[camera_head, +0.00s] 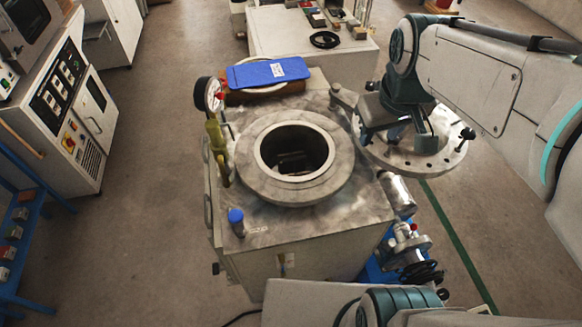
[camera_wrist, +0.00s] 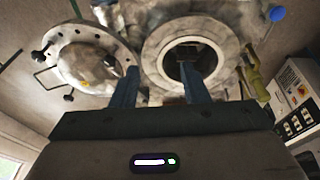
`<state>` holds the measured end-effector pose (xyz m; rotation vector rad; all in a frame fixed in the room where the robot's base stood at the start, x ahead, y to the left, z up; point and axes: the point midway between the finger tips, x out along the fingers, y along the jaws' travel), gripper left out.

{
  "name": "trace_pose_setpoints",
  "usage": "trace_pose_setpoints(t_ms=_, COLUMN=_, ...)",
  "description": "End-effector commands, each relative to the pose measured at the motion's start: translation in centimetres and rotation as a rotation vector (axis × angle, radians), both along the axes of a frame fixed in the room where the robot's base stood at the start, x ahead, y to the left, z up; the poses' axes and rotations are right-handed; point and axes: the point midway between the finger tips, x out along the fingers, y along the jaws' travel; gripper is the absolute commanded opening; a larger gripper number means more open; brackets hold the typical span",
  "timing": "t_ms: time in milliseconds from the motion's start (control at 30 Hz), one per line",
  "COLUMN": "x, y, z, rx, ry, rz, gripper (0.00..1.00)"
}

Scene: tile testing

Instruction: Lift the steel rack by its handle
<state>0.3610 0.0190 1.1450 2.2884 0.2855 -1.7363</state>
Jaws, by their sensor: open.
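The steel rack (camera_head: 291,160) sits down inside the round opening of the vessel in the head view. Only a dark, shadowed part of it shows, and I cannot make out its handle. The vessel's pale ring (camera_head: 335,180) surrounds the opening, which also shows in the wrist view (camera_wrist: 153,50). My gripper (camera_wrist: 158,75) is open and empty. In the head view it is to the right of the opening, above the swung-aside lid (camera_head: 440,158). In the wrist view one finger overlaps the opening's lower edge and the other overlaps the lid's edge.
A blue pad (camera_head: 268,72) lies behind the opening. A pressure gauge (camera_head: 210,94) stands at the back left, and a blue-capped part (camera_head: 236,222) at the front left. A white table (camera_head: 290,35) is behind. Floor is free to the left, before the control cabinet (camera_head: 68,110).

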Motion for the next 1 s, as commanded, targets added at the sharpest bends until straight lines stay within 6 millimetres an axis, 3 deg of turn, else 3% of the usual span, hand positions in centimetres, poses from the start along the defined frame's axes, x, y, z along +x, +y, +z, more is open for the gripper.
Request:
trace_pose_setpoints(t_ms=33, x=2.1, y=0.8, z=-2.3, rx=-0.018, ry=0.020, rz=0.075, gripper=0.41)
trace_pose_setpoints(t_ms=167, x=6.7, y=2.8, z=-4.7, rx=-0.061, ry=0.057, rz=0.270, gripper=0.41)
trace_pose_setpoints(t_ms=367, x=13.6, y=6.2, z=-10.1, rx=-0.116, ry=0.113, rz=0.564, gripper=0.41)
trace_pose_setpoints(t_ms=600, x=20.9, y=11.0, z=-18.8, rx=-0.159, ry=0.172, rz=0.913, gripper=0.41)
trace_pose_setpoints(t_ms=800, x=25.2, y=14.6, z=-26.1, rx=-0.177, ry=0.210, rz=1.160, gripper=0.41)
trace_pose_setpoints(t_ms=1000, x=27.1, y=16.7, z=-29.9, rx=-0.183, ry=0.225, rz=1.296, gripper=0.41)
